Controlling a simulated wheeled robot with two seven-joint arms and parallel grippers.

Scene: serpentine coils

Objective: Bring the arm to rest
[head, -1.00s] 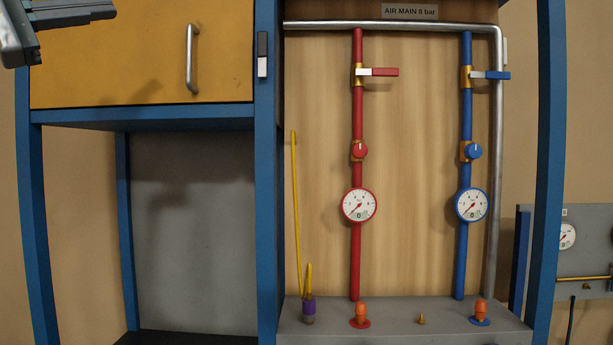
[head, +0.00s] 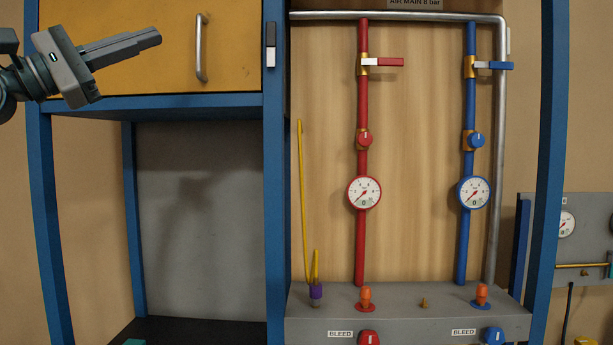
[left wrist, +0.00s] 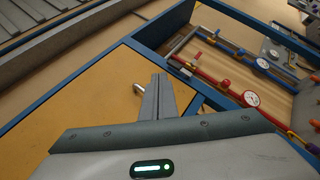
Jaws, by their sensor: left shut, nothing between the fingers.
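My left gripper (head: 155,38) is in the upper left of the head view, in front of the yellow cabinet door (head: 110,75). Its two fingers lie together, shut and empty, pointing right toward the metal door handle (head: 201,48). It looks apart from the handle, though the depth is hard to judge. In the left wrist view the closed fingers (left wrist: 163,78) point at the yellow door (left wrist: 85,120), with the handle (left wrist: 137,89) partly hidden behind them. My right gripper is not in view.
A blue frame (head: 276,200) stands right of the door. Beyond it, a panel carries a red pipe (head: 361,240) and a blue pipe (head: 463,240) with valves and gauges. A grey ledge (head: 395,299) holds orange-topped fittings. The bay under the cabinet looks mostly empty.

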